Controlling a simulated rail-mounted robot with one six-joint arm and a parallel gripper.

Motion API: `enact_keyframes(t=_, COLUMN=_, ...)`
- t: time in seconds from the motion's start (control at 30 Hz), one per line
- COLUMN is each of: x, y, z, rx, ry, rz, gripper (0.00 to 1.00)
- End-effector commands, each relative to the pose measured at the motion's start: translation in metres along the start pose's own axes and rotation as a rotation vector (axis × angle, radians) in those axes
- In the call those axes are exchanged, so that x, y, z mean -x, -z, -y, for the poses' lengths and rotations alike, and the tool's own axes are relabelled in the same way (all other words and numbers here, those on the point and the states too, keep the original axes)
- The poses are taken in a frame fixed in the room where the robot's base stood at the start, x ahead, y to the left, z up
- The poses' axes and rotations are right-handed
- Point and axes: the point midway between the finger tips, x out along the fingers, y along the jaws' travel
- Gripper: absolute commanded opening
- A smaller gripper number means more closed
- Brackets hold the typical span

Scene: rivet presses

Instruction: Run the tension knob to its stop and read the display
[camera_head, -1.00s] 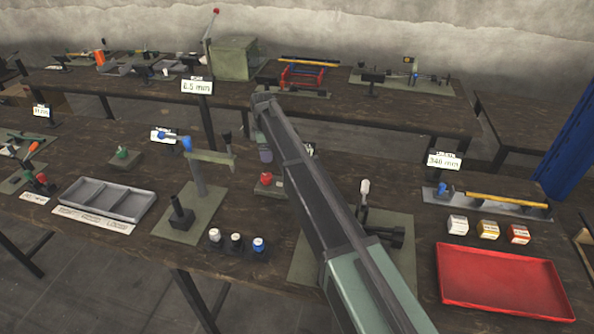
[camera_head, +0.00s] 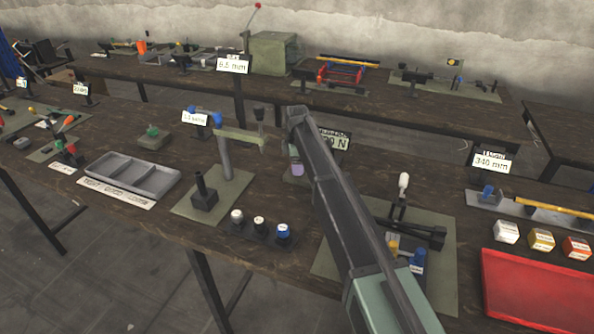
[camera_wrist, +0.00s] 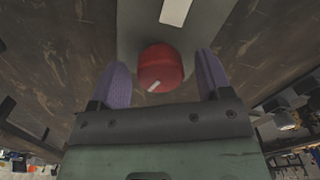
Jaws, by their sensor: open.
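In the wrist view the red tension knob (camera_wrist: 160,66), with a white pointer mark on its near face, lies between the two purple fingers of my gripper (camera_wrist: 162,72). The fingers are apart, with a gap showing on both sides of the knob. In the head view a purple finger of my gripper (camera_head: 297,168) shows over the knob's grey-green base (camera_head: 296,181), and the knob is hidden. The display (camera_head: 337,141) stands just behind; my arm covers its left part, and only "0 N" reads clearly at its end.
A crank-like stand (camera_head: 224,160) is left of my arm, with several small capped pots in front. A lever press (camera_head: 405,215) stands close on the right. A red tray (camera_head: 540,290) is at lower right. Bare tabletop lies left of the knob's base.

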Motion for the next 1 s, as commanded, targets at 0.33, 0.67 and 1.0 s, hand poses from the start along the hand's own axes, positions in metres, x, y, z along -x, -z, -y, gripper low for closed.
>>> enact_keyframes(t=0.33, x=0.002, y=0.0, z=0.0, rx=0.0, ry=0.0, rz=0.0, gripper=0.39)
enact_keyframes(t=0.67, x=0.0019, y=0.0, z=0.0, rx=-0.013, ry=0.0, rz=0.0, gripper=0.22)
enact_keyframes(t=1.0, x=0.0018, y=-0.0001, z=0.0001, rx=-0.157, ry=0.0, rz=0.0, gripper=0.22)
